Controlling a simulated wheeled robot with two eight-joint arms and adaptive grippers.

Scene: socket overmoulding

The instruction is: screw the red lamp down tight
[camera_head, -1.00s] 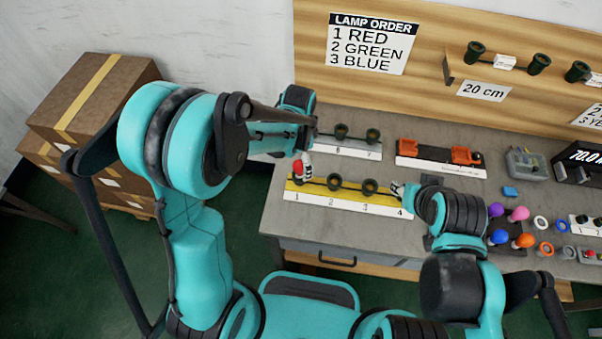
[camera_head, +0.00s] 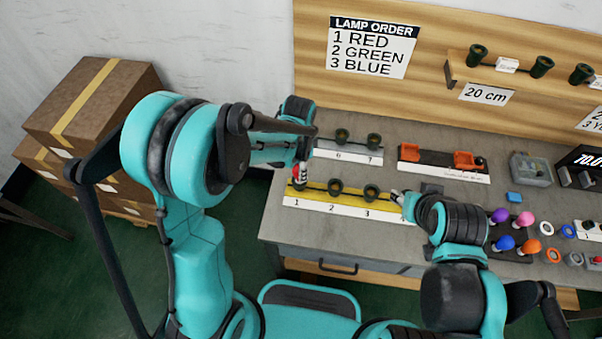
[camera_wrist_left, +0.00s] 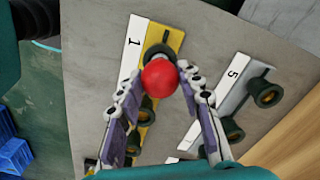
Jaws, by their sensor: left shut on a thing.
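The red lamp (camera_wrist_left: 159,78) is a round red ball between the fingers of my left gripper (camera_wrist_left: 158,92) in the left wrist view. My left gripper (camera_head: 300,174) is shut on it, above position 1 of the yellow strip (camera_head: 318,197) in the head view. The dark socket at position 1 (camera_wrist_left: 160,53) shows right beside the lamp in the wrist view. The lamp's lower end is hidden, so I cannot tell how deep it sits. My right gripper (camera_head: 398,197) is by the right end of the strip; its fingers are too small to read.
Empty dark sockets (camera_head: 335,187) stand at positions 2 and 3. A grey strip (camera_head: 345,150) with sockets lies behind. An orange-and-black fixture (camera_head: 440,160) is further right. Coloured lamps (camera_head: 502,216) and rings lie on the right of the table. A lamp order sign (camera_head: 372,45) hangs on the back board.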

